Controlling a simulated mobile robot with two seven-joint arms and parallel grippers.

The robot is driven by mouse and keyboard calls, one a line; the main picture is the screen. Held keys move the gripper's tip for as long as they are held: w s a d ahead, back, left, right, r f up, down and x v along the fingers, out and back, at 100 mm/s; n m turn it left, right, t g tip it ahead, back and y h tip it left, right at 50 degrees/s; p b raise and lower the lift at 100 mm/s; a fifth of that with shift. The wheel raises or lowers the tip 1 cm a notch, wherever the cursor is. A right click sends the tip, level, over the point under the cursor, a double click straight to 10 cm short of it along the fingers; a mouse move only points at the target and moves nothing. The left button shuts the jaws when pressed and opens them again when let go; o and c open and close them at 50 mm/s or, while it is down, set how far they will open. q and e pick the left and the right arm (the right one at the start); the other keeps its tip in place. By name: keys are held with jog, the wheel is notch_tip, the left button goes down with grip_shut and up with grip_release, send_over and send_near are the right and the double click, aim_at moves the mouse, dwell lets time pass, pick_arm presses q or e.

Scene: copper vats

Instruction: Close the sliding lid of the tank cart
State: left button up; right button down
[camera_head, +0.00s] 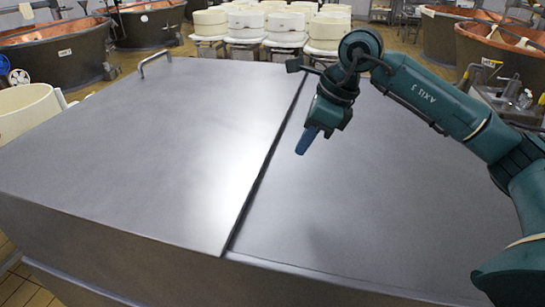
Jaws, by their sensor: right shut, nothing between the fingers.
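The tank cart (120,262) fills the lower part of the head view, with a grey metal top in two panels. The left panel (150,150) has a small bar handle (155,61) near its far left corner. A narrow dark seam runs between it and the right panel (390,190); which panel is the sliding lid I cannot tell for certain. My right gripper (307,140) is shut and empty, its blue fingers pointing down over the right panel, just right of the seam. Whether it touches the panel is unclear. My left gripper is not in view.
Copper vats stand at the back left (55,52) and back right (437,35). Several stacked cream-coloured round moulds (285,25) are behind the cart. A cream tub (28,110) stands close by the cart's left side. The cart's top is otherwise clear.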

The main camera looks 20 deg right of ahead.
send_near(261, 184)
jog(key=f, duration=0.1)
jog(key=s+d+f, duration=0.1)
jog(key=f, duration=0.3)
jog(key=shift+s+d+p, duration=0.2)
jog(key=shift+d+p, duration=0.1)
jog(key=w+a, duration=0.2)
jog(key=shift+a+f+p, duration=0.1)
jog(key=shift+a+p, duration=0.25)
jog(key=shift+p, duration=0.05)
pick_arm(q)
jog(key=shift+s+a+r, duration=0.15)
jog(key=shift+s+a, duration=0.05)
pick_arm(e)
jog(key=shift+w+a, duration=0.3)
